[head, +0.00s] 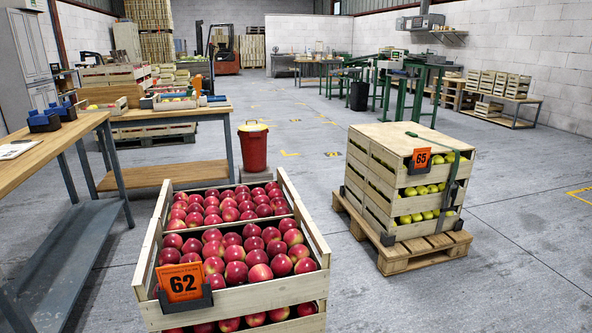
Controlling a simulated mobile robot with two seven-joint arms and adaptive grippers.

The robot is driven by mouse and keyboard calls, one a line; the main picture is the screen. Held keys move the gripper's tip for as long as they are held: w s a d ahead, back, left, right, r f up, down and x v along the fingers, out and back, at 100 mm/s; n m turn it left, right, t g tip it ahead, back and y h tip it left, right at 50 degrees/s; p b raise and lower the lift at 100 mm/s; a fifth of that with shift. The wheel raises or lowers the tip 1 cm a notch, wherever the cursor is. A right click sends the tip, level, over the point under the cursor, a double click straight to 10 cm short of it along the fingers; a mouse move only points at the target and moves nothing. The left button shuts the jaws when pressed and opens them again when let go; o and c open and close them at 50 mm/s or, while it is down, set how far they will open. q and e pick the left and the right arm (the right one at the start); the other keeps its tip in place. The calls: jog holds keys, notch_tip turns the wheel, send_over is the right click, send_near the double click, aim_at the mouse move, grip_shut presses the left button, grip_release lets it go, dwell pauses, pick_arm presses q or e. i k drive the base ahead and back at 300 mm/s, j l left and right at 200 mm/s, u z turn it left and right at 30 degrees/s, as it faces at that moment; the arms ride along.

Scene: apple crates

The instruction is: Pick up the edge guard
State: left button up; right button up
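No piece in the head view is clearly marked as the edge guard. A dark strap (430,141) runs over the top of the crate stack numbered 65 (383,175) and down its front. The stack of slatted crates holds yellow-green apples and stands on a wooden pallet (430,251). Neither of my grippers is in view.
A crate of red apples numbered 62 (238,297) stands close in front. A wooden-topped bench (40,148) is at left, another bench (168,113) behind it. A red bin (253,150) stands behind the red apples. Floor between the crate stacks and at right is clear.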

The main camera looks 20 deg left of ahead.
aim_at(35, 120)
jog(key=k+j, duration=0.2)
jog(key=j, duration=0.35)
jog(key=k+j, duration=0.2)
jog(key=j, duration=0.3)
jog(key=k+j, duration=0.2)
jog(key=j, duration=0.35)
jog(key=k+j, duration=0.2)
jog(key=j, duration=0.35)
jog(key=k+j, duration=0.2)
jog(key=j, duration=0.3)
jog(key=k+j, duration=0.15)
jog(key=j, duration=0.4)
jog(key=k+j, duration=0.2)
jog(key=j, duration=0.35)
jog(key=k+j, duration=0.2)
jog(key=j, duration=0.9)
jog(key=k+j, duration=0.15)
jog(key=j, duration=0.95)
jog(key=i+j, duration=0.1)
jog(key=j, duration=0.5)
jog(key=i+j, duration=0.6)
jog(key=j, duration=0.2)
jog(key=i+j, duration=0.3)
jog(key=j, duration=0.15)
